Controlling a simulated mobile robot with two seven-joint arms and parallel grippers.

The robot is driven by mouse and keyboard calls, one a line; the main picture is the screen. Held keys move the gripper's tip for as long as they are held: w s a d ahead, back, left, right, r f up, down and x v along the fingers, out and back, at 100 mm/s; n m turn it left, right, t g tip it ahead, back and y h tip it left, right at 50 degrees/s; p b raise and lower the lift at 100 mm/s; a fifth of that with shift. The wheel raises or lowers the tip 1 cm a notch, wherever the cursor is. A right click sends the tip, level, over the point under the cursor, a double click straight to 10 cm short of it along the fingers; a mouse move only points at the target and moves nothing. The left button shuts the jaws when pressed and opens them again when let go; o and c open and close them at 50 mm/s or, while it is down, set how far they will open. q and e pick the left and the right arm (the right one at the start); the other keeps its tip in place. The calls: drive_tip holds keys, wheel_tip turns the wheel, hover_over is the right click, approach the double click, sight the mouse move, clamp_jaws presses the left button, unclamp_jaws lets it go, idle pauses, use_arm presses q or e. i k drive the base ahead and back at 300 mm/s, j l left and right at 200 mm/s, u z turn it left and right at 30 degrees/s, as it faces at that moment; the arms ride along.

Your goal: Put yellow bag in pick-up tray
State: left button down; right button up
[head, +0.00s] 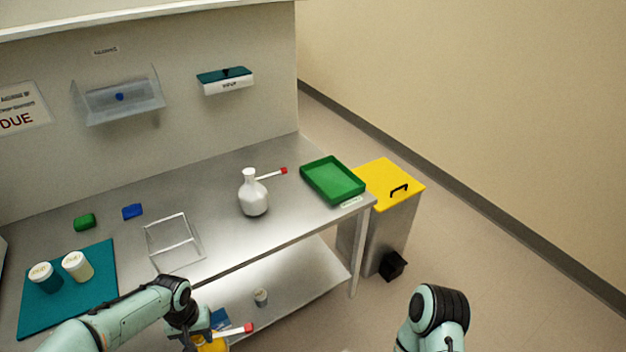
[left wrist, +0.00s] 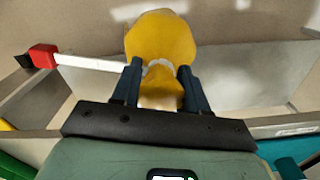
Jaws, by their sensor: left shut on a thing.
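The yellow bag (head: 214,345) is at the bottom edge of the head view, mostly cut off. In the left wrist view the yellow bag (left wrist: 160,40) bulges beyond the fingers, with a pale band at its neck. My left gripper (head: 203,330) is in front of the bench; in the wrist view its fingers (left wrist: 158,80) are shut around the bag's neck. The green tray (head: 333,180), with a label on its front, lies empty at the bench's right end, far from the bag. My right arm shows at the bottom, but its gripper is out of frame.
A white flask (head: 253,195) stands left of the tray, with a red-ended stick (head: 272,173) behind it. A wire frame (head: 174,240) and two jars on a teal mat (head: 100,262) are further left. A yellow-lidded bin (head: 392,185) stands beyond the bench's right end.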

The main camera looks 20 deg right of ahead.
sight(327, 177)
drive_tip(key=i+l+z, duration=0.2)
drive_tip(key=z, duration=0.2)
drive_tip(key=i+l+z, duration=0.2)
drive_tip(key=l+z, duration=0.25)
drive_tip(key=i+l+z, duration=0.1)
drive_tip(key=i+z, duration=0.15)
drive_tip(key=z, duration=0.15)
drive_tip(key=i+l+z, duration=0.1)
drive_tip(key=i+z, duration=0.2)
drive_tip(key=z, duration=0.15)
drive_tip(key=i+l+u, duration=0.1)
drive_tip(key=i+u, duration=0.15)
drive_tip(key=i, duration=0.2)
drive_tip(key=i+l+u, duration=0.25)
drive_tip(key=i, duration=0.15)
